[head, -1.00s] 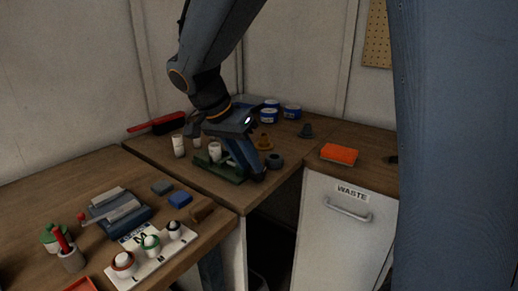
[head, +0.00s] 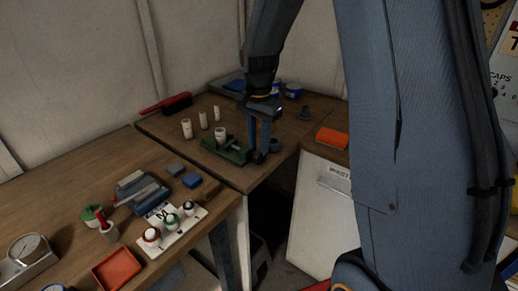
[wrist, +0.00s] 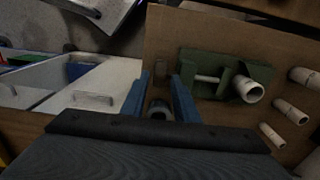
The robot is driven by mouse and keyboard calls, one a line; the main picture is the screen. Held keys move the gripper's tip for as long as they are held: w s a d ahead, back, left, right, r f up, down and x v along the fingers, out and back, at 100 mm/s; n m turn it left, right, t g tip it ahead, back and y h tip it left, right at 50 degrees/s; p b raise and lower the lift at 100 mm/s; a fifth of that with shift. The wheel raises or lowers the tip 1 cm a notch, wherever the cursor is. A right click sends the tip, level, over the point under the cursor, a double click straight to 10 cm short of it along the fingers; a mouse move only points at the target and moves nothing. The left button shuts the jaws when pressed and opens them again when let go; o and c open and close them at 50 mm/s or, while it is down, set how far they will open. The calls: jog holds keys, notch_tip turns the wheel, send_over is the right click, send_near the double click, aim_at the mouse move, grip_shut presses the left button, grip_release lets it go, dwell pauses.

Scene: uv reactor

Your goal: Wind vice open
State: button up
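The green vice (head: 228,151) stands on the wooden bench. A white cylinder (head: 220,134) stands upright at it. In the wrist view the vice (wrist: 262,70) shows a pale rod (wrist: 207,78) across a gap in its body, with the white cylinder (wrist: 249,90) to the right. My gripper (head: 260,155) points down just right of the vice. In the wrist view my gripper (wrist: 160,82) has its two blue fingers apart, with a dim brownish round shape (wrist: 161,71) between the tips. I cannot tell whether that is the vice's handle or whether the fingers touch it.
A dark ring-shaped part (head: 275,146) lies close to my gripper's right. Several white cylinders (head: 187,128) stand behind the vice. An orange block (head: 331,138) lies at the right above the waste cabinet (head: 325,185). A white plate with capped pieces (head: 180,226) lies on the front bench.

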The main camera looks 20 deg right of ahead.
aim_at(258, 151)
jog(key=shift+f+p, duration=0.35)
jog(key=shift+f, duration=1.55)
grip_shut()
jog(key=shift+a+h, duration=0.1)
jog(key=shift+h, duration=0.2)
